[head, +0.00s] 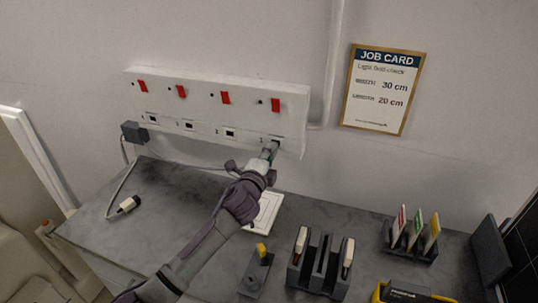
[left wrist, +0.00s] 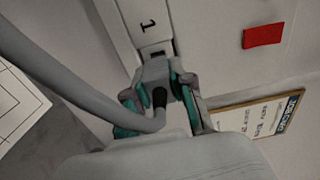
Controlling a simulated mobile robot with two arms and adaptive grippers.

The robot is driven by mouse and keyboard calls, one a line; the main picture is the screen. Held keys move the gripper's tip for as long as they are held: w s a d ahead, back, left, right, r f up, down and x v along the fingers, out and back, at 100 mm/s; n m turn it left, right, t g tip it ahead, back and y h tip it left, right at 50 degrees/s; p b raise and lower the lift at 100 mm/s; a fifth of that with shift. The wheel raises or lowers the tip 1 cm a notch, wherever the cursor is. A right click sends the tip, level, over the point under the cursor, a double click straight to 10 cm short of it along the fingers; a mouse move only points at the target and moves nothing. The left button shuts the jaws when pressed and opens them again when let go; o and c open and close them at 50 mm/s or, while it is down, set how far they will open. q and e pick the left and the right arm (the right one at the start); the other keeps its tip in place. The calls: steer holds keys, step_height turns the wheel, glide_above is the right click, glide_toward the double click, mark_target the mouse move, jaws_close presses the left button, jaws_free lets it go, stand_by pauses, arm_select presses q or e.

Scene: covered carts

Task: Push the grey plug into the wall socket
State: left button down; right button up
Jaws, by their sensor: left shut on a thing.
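The white wall socket panel (head: 200,92) holds a row of sockets under red switches. My left gripper (head: 270,150) is at the rightmost socket. In the left wrist view my left gripper (left wrist: 160,100) is shut on the grey plug (left wrist: 156,72), with teal fingertips on both sides. The plug's thick grey cable (left wrist: 60,75) runs off to the left. The plug's front faces the panel strip marked 1 (left wrist: 148,25). A dark socket opening (left wrist: 157,53) shows just beyond the plug; I cannot tell whether the plug touches it. My right gripper is not in view.
A dark grey box (head: 134,132) with a thin cable sits at the panel's left end. A small black-and-white connector (head: 126,204) lies on the grey worktop (head: 160,205). Holders (head: 318,266) stand at the right front. A job card (head: 382,90) hangs on the wall.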

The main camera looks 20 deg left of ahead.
arm_select(q)
steer(key=shift+w+b, duration=0.3)
steer(key=shift+w, duration=0.75)
steer(key=c, duration=0.9)
jaws_free()
steer(key=shift+s, duration=0.1)
steer(key=s, duration=1.1)
steer(key=shift+s+a, duration=0.15)
steer(key=shift+s, duration=0.25)
